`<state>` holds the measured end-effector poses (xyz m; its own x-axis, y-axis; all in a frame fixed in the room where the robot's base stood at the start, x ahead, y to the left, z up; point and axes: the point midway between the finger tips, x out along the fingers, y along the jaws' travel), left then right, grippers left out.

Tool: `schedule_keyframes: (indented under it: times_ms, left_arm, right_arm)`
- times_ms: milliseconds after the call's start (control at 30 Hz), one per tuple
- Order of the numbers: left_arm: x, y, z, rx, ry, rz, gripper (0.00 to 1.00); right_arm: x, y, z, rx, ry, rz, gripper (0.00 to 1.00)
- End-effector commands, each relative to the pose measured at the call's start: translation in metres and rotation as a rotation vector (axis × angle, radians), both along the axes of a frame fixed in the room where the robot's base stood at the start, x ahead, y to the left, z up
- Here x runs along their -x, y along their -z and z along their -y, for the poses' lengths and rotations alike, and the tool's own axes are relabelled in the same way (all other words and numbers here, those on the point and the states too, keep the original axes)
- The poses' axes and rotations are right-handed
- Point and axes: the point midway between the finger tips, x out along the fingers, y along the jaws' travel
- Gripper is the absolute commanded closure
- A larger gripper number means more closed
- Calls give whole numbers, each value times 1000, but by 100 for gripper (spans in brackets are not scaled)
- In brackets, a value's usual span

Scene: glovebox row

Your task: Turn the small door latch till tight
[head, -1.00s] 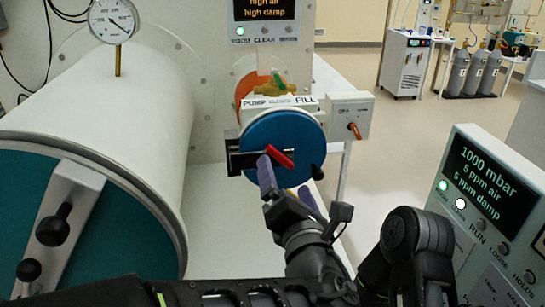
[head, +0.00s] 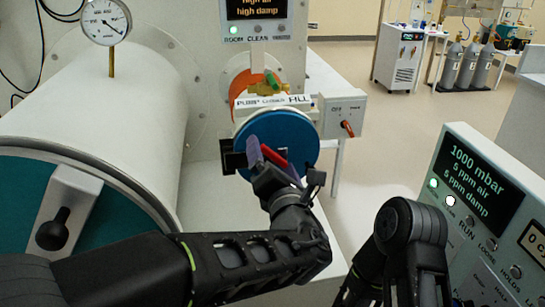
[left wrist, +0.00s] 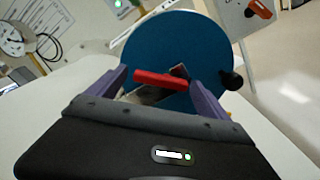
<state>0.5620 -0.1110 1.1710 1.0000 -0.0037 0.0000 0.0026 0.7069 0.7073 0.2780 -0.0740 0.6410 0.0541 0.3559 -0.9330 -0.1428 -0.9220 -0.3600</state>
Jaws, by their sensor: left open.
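The small door (head: 301,138) is a round blue disc on the small port; it also shows in the left wrist view (left wrist: 165,45). Its red latch bar (head: 274,160) lies across the front, slanting down to the right in the head view. In the left wrist view the red bar (left wrist: 160,80) runs nearly level between my two purple fingers. My left gripper (left wrist: 159,82) is open, one finger near each end of the bar; I cannot tell whether either touches it. My left wrist hides the lower door in the head view. My right gripper is not in view.
The large white chamber (head: 115,110) with a teal door and black knob stands at left. A valve box (head: 343,116) with a red switch sits right of the port. A readout panel (head: 478,185) stands at front right. Bare white bench lies below the port.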

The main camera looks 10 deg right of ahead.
Motion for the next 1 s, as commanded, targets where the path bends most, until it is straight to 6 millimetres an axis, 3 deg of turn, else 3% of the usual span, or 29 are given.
schedule_keyframes:
  times_ms: [233,1000]
  left_arm:
    - [0,0,0,0,0,0,11]
    - [0,0,0,0,1,-1,72]
  right_arm:
    - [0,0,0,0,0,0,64]
    - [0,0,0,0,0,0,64]
